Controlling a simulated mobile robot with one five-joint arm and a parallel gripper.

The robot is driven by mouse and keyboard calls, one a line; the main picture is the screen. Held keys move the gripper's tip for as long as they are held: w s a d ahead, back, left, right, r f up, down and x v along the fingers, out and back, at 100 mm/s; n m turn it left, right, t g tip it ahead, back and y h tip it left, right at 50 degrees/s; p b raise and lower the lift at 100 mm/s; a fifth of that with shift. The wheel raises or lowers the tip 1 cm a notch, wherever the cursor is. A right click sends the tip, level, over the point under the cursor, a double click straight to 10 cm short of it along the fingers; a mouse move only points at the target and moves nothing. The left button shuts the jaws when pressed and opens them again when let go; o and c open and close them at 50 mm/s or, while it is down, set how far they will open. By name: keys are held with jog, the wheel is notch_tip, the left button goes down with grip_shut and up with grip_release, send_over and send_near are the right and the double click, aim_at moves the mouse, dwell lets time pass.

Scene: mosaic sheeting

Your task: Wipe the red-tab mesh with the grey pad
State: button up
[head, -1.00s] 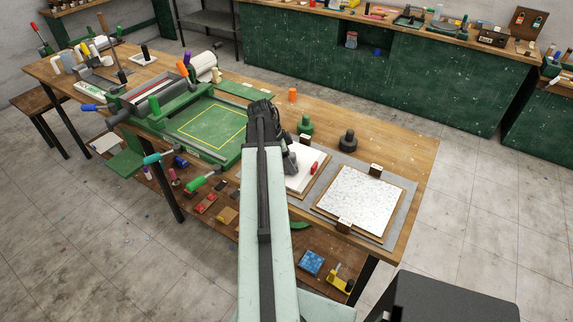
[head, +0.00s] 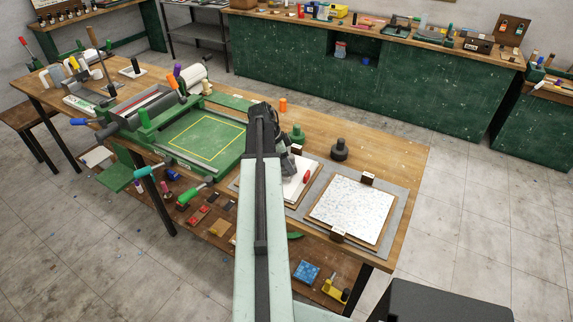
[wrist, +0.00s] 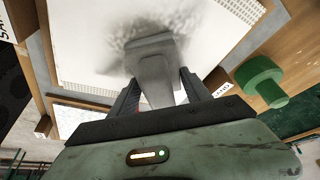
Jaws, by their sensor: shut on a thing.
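The red-tab mesh is a white sheet (head: 291,189) on a board, with a red tab (head: 307,176) at its right side. My gripper (wrist: 158,88) is shut on the grey pad (wrist: 153,62), a block that flares towards its far end. In the wrist view, the pad's far end lies over the white dotted mesh (wrist: 90,25), by a dark smudgy patch; whether it is shadow or dirt, I cannot tell. The pad seems to be at the sheet, but contact is not clear. In the head view, my arm hides part of the mesh.
A second board with a speckled white sheet (head: 350,210) lies to the right. A green knobbed weight (head: 297,137) and a black one (head: 339,150) stand behind the boards. A green press (head: 200,138) fills the table's left part. A lower shelf holds small tools.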

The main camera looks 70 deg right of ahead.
jog(key=shift+s+d+r, duration=0.1)
jog(key=shift+s+d, duration=0.1)
jog(key=shift+d, duration=1.6)
jog(key=shift+w+d, duration=0.1)
jog(key=shift+w, duration=0.95)
jog(key=shift+w+a, duration=0.25)
jog(key=shift+a, duration=1.65)
jog(key=shift+w+a, duration=0.25)
jog(key=shift+a, duration=1.65)
jog(key=shift+w+a, duration=0.25)
jog(key=shift+a, duration=1.65)
jog(key=shift+w+d, duration=0.25)
jog(key=shift+w, duration=0.9)
jog(key=shift+s+d, duration=0.3)
jog(key=shift+d, duration=1.6)
jog(key=shift+s+d, duration=0.25)
jog(key=shift+d, duration=1.6)
jog(key=shift+s+d, duration=0.3)
jog(key=shift+d, duration=1.6)
notch_tip(320, 180, up, 6)
jog(key=p, duration=0.6)
